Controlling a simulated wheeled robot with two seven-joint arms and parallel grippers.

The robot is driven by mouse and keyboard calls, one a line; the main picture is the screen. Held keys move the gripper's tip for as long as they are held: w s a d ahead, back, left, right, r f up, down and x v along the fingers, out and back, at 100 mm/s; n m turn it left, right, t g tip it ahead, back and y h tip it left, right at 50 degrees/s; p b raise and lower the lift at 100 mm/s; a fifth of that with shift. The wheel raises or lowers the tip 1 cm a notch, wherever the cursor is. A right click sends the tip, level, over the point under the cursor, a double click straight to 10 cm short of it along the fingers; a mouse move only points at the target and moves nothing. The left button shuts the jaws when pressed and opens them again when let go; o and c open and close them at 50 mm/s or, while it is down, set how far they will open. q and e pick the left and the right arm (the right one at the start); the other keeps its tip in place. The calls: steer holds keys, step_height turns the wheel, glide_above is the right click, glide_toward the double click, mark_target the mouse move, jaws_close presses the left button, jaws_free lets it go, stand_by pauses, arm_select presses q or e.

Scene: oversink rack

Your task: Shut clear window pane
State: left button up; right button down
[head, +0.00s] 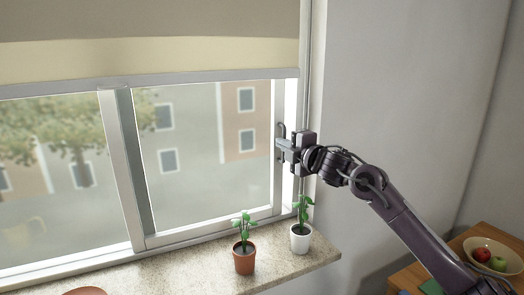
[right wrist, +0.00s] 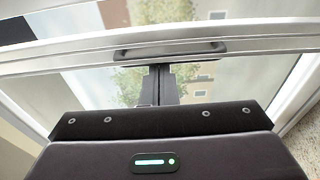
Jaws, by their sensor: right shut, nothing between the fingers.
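The clear window pane (head: 205,150) is the right-hand pane of a white-framed sliding window. Its right upright carries a dark bar handle (head: 281,138), which also shows in the right wrist view (right wrist: 170,50). A narrow bright strip (head: 291,105) shows between that upright and the outer frame; I cannot tell how wide any gap is. My right gripper (head: 283,145) is shut and empty, with its fingertips at the handle. In the right wrist view, the closed fingers (right wrist: 160,72) end beside the handle's middle; I cannot tell whether they touch. My left gripper is not in view.
A terracotta pot (head: 244,262) and a white pot (head: 300,240), each with a plant, stand on the stone sill (head: 190,280) below the pane. A roller blind (head: 150,55) covers the window top. A fruit bowl (head: 478,262) sits on a wooden table at right.

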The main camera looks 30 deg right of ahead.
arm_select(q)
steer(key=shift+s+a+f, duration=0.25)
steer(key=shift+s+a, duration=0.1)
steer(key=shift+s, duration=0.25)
arm_select(e)
steer(key=shift+d+r, duration=0.1)
steer(key=shift+d, duration=1.75)
